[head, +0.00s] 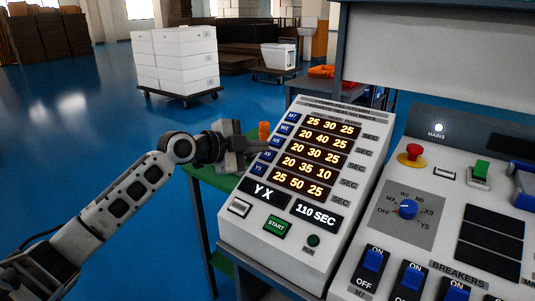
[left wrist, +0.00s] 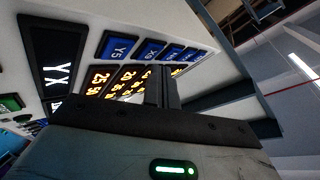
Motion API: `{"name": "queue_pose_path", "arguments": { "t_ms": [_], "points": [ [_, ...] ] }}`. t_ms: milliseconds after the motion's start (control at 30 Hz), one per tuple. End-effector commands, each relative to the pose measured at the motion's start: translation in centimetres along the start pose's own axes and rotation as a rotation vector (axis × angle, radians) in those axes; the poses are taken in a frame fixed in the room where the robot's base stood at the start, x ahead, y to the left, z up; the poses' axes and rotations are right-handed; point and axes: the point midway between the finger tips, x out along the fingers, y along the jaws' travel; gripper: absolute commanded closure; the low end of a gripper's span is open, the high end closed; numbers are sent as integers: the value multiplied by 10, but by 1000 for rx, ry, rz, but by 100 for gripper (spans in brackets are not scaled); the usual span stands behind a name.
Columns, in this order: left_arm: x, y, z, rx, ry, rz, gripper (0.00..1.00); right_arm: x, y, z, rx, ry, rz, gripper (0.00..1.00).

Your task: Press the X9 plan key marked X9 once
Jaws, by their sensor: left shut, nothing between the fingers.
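The control panel (head: 345,125) has a column of blue plan keys down its left edge. The X9 key (head: 266,155) is the second from the bottom, just above the Y5 key (head: 258,168). My left gripper (head: 256,148) is shut and empty, at the panel's left edge beside the X9 and N5 keys. In the left wrist view its joined fingers (left wrist: 158,85) point toward the key row, close to the X9 key (left wrist: 152,50). I cannot tell whether they touch it. My right gripper is out of view.
The panel displays read YX (head: 265,193) and 110 SEC. A green START key (head: 276,227) sits below. A breaker panel with a red button (head: 410,155) and selector knob (head: 408,209) stands at right. White boxes (head: 175,60) on a cart stand behind.

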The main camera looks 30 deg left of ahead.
Motion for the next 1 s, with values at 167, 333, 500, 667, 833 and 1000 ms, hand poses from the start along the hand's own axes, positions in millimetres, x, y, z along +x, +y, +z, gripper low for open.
{"name": "queue_pose_path", "arguments": {
  "t_ms": [167, 333, 500, 667, 833, 1000],
  "points": [
    [-12, -10, -9, 2, -1, 1, 100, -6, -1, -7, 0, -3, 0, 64],
    [-23, -18, -17, 1, -1, 1, 100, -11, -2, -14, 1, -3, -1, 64],
    [-32, -24, -24, 0, 0, 0, 100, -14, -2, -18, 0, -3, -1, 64],
    [-35, -25, -25, 0, 0, 1, 100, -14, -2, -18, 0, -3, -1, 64],
    [-34, -25, -25, 0, 0, 0, 100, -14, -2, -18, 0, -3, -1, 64],
    [-34, -25, -25, 0, 0, 0, 100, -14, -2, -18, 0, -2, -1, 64]
  ]
}}
